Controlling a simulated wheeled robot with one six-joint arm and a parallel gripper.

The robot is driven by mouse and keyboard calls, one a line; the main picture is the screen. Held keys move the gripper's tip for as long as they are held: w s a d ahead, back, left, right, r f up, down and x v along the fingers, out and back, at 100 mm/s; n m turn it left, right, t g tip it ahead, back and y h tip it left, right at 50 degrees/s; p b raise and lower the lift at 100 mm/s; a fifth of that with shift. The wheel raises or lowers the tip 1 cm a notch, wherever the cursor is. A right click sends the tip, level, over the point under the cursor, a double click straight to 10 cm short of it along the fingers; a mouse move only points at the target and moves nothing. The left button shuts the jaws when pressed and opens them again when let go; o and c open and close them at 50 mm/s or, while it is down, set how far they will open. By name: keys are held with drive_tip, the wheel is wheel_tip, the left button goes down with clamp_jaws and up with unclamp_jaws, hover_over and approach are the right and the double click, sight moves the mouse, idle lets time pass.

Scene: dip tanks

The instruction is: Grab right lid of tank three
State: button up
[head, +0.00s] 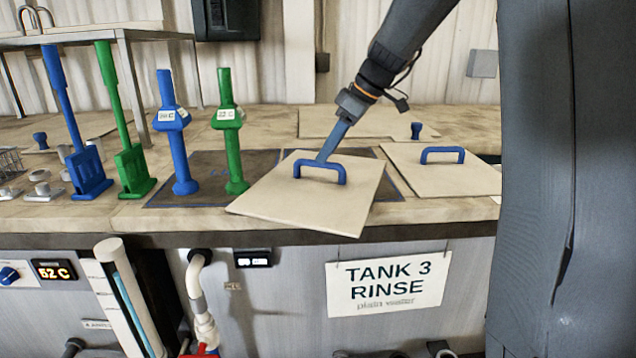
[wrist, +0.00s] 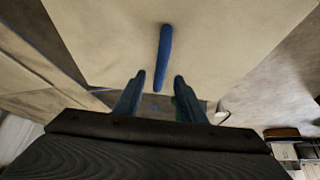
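A square beige lid (head: 270,200) with a blue bar handle (head: 338,170) sits askew over a dark tank opening (head: 210,165), its front corner past the counter's front edge. I cannot tell if it rests or hangs. My gripper (head: 324,158) reaches down to this handle from above. In the wrist view, my gripper (wrist: 159,78) has its fingers apart, with the near end of the handle (wrist: 164,50) between the tips and gaps on both sides. A second lid (head: 470,178) with a blue handle (head: 442,155) lies flat to the right. The sign (head: 389,284) reads TANK 3 RINSE.
Blue (head: 179,135) and green (head: 230,135) upright tools stand left of the askew lid. Another blue (head: 88,170) and green (head: 134,170) pair stands further left. A flat panel with a blue knob (head: 416,130) lies behind. A metal shelf (head: 90,32) rises at the back left.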

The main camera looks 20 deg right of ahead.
sight(319, 172)
drive_tip(key=shift+p+x, duration=1.15)
drive_tip(key=shift+x, duration=1.55)
clamp_jaws()
drive_tip(key=shift+r, duration=0.15)
